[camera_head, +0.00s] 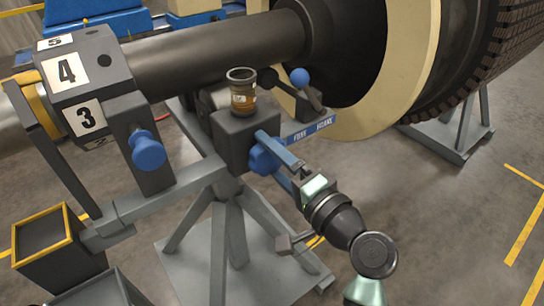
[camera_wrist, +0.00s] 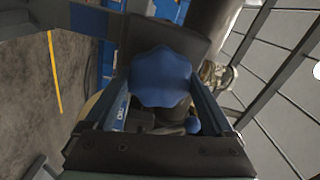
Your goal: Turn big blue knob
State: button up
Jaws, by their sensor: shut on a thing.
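The big blue knob (camera_head: 262,160) sits on the front face of a dark grey block (camera_head: 231,138) on the stand. My gripper (camera_head: 268,152) reaches up to it from the lower right, with one blue finger on each side. In the wrist view the lobed blue knob (camera_wrist: 160,77) lies between the two fingers of my gripper (camera_wrist: 160,88), which are shut on it. In the head view the fingers hide part of the knob.
A jar (camera_head: 242,95) stands on top of the block. A lever with a blue ball (camera_head: 300,76) is behind it. Another blue knob (camera_head: 148,150) is at the left, below the numbered collar (camera_head: 75,75). A dark open bin (camera_head: 45,262) stands lower left. Floor at the right is clear.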

jog(key=o, duration=1.1)
jog(key=p+v, duration=0.1)
jog(key=v, duration=1.2)
